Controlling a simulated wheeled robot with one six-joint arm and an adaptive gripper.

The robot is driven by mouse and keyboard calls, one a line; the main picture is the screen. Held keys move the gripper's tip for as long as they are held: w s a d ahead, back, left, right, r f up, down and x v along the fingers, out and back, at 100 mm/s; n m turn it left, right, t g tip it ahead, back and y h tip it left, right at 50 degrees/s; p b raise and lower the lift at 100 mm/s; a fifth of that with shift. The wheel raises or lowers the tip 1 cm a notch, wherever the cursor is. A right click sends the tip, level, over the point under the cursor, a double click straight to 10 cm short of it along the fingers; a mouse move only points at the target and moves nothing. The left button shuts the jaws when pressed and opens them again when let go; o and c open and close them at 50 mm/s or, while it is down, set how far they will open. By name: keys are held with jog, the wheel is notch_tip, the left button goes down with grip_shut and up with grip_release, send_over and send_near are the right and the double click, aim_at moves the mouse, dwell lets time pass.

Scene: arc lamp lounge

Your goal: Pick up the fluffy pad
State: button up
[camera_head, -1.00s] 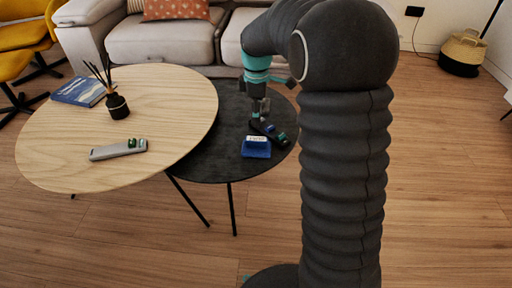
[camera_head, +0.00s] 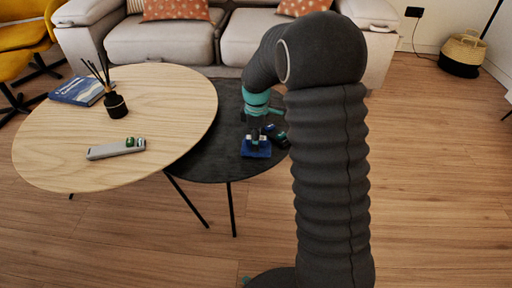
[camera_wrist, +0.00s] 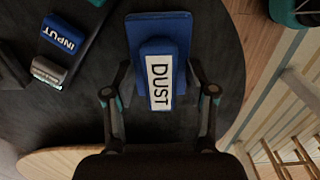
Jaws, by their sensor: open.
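The fluffy pad appears as a blue block with a raised blue grip and a white "DUST" label (camera_wrist: 130,25). It lies on the black round table (camera_head: 205,160), near its front edge, and also shows in the head view (camera_head: 252,153). My gripper (camera_wrist: 159,95) is open above the pad, with one finger on each side of the raised labelled part. I cannot tell whether the fingers touch it. In the head view my gripper (camera_head: 256,139) partly hides the pad.
The higher wooden table (camera_head: 70,130) overlaps at left, holding a grey remote (camera_head: 105,152), a reed diffuser (camera_head: 115,106) and a book (camera_head: 82,91). A sofa (camera_head: 165,40) stands behind.

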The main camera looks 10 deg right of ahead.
grip_shut()
dwell(0.4)
notch_tip(320, 180, up, 4)
jog(key=shift+f+p, duration=0.1)
jog(key=shift+p, duration=0.25)
jog(key=s+d+r, duration=0.5)
jog(key=d+r, duration=0.2)
jog(key=d, duration=0.3)
jog(key=shift+d+p, duration=0.3)
jog(key=shift+p, duration=0.1)
